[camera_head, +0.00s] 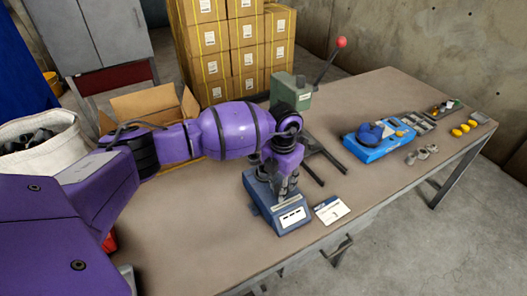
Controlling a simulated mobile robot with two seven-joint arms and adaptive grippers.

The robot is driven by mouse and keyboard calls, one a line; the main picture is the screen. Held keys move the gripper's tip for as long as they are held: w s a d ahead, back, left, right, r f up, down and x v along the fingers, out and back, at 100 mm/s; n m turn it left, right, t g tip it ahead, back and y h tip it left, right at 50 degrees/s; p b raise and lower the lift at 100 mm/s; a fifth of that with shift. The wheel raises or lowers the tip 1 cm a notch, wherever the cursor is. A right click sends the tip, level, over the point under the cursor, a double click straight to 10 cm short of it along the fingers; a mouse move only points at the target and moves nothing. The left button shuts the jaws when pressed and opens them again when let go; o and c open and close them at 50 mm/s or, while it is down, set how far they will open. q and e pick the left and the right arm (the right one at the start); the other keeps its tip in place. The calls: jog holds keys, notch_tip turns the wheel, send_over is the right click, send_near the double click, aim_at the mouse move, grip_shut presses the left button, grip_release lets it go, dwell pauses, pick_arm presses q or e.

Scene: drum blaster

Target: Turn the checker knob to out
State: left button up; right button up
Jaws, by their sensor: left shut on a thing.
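A blue box-shaped device (259,197) with a white label on its front sits on the table and looks like the checker. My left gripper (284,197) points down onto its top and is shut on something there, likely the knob. The fingers and wrist hide the knob, so I cannot tell which way it points. My right gripper does not show.
A white card (331,209) lies right of the device. A green press (291,92) with a red-tipped lever stands behind. A blue case (378,142) and small parts lie on the table (400,188) to the right. Boxes (232,45) are stacked behind.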

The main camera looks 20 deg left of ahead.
aim_at(279, 187)
pick_arm(q)
jog(key=shift+w+a+r, duration=0.35)
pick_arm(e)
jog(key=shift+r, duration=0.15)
pick_arm(q)
jog(key=o, duration=1)
jog(key=shift+a, duration=0.1)
jog(key=shift+c, duration=0.2)
jog(key=shift+s+f, duration=0.1)
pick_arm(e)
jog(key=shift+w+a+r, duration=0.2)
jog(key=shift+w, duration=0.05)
pick_arm(q)
jog(key=shift+d+f, duration=0.1)
jog(key=shift+d, duration=0.1)
notch_tip(279, 187, up, 12)
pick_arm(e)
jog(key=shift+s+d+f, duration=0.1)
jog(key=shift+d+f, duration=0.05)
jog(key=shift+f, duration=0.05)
pick_arm(q)
jog(key=shift+s+f, duration=0.1)
jog(key=shift+s, duration=0.05)
